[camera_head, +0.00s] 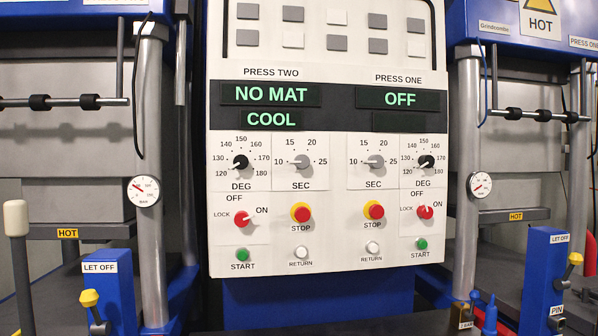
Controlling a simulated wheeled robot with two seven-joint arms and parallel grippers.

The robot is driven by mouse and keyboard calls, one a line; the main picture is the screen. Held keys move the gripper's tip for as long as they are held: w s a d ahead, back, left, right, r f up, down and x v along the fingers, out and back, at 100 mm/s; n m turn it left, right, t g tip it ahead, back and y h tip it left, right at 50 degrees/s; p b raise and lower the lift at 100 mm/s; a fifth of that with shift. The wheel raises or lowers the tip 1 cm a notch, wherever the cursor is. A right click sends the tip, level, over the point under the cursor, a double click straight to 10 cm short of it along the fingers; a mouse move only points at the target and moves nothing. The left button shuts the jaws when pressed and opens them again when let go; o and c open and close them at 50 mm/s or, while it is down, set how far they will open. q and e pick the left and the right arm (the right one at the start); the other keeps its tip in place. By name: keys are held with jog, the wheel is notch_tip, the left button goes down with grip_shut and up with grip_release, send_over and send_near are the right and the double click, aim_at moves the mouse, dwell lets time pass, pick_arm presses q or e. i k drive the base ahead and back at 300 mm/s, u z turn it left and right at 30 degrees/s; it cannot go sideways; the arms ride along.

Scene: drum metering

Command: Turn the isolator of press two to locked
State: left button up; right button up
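The control panel (330,200) faces me, with PRESS TWO on its left half and PRESS ONE on its right. The press two isolator (241,220) is a small red knob on the left, with LOCK at its left, OFF above and ON at its upper right. A pale mark on it seems to face right, toward ON, but it is small. The press two display (270,95) reads NO MAT and the line below reads COOL (270,119). Neither of my grippers is in view.
The press one isolator (425,212) is a similar red knob on the right. Near the press two isolator are a DEG dial (240,162), a red STOP button (303,214) and a green START button (242,255). Yellow-knobbed LET OFF levers (90,299) stand at both sides. Space before the panel looks clear.

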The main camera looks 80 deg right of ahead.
aim_at(242, 218)
jog(key=z, duration=2.85)
jog(key=k, duration=0.95)
jog(key=u, duration=1.6)
jog(key=i, duration=1.05)
jog(key=z, duration=0.6)
jog(key=i, duration=0.55)
jog(key=z, duration=0.6)
